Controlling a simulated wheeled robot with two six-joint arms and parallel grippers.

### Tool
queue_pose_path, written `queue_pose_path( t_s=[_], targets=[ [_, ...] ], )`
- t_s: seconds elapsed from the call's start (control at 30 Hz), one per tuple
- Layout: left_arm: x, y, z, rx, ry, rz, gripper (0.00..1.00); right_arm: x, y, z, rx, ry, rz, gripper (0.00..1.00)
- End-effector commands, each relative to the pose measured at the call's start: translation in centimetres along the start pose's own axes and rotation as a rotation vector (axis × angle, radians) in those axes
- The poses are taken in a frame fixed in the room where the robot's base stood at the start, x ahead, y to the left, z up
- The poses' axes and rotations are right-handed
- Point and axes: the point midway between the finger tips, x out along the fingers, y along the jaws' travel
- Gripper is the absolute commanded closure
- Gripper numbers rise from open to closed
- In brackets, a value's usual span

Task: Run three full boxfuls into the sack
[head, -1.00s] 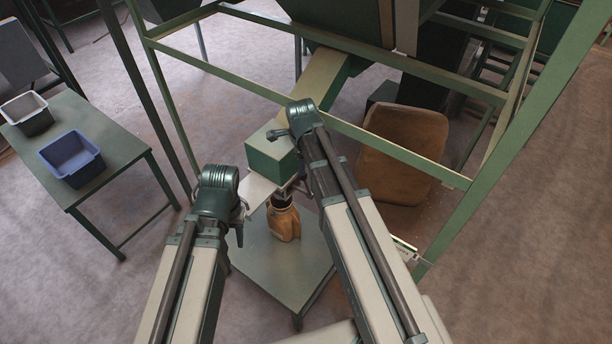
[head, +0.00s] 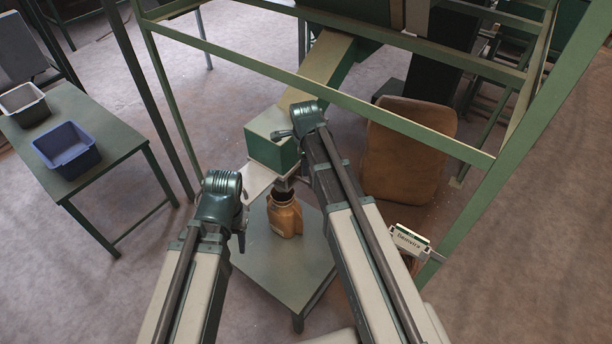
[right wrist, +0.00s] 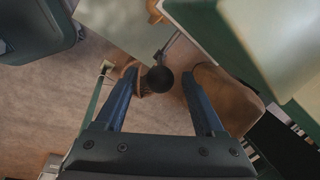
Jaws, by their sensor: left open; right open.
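A green box (head: 272,150) sits at the lower end of a sloping chute (head: 318,72). A pale flat plate (head: 256,180) juts out below it. An orange-brown sack (head: 284,217) stands upright beneath on a low table (head: 275,270). My left gripper (head: 241,217) is open beside the plate's left side, its fingers mostly hidden. My right gripper (head: 284,134) is open at the box's upper right; in the right wrist view its fingers (right wrist: 160,100) stand either side of a round black knob (right wrist: 157,79). I cannot tell whether they touch it. The box's contents are hidden.
A green frame (head: 320,82) surrounds the chute. A large brown sack-like bulk (head: 408,150) stands behind at right. A side table (head: 110,148) at left holds a blue bin (head: 67,150) and a grey bin (head: 25,105). A small sign (head: 409,241) is by the frame's right post.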

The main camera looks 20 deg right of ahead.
Motion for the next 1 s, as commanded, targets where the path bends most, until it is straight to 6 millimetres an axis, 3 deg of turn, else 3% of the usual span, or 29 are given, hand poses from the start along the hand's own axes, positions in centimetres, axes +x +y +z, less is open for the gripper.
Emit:
queue_pose_path(
  t_s=[0.03,0.23,0.67,1.0],
  targets=[
    [1.5,0.1,-0.1,0.0,0.0,0.0,0.55,1.5,0.1,0.0,0.0,0.0,0.0,0.29],
    [3.7,0.4,-0.2,-0.002,0.0,0.0,0.55,3.8,0.1,0.0,0.0,0.0,0.0,0.29],
    [4.1,0.4,-0.2,-0.002,0.0,0.0,0.55,4.2,0.0,0.0,0.0,0.0,0.0,0.31],
    [4.1,0.4,-0.2,-0.002,0.0,0.0,0.55,4.2,0.0,0.0,0.0,0.0,0.0,0.92]
  ],
)
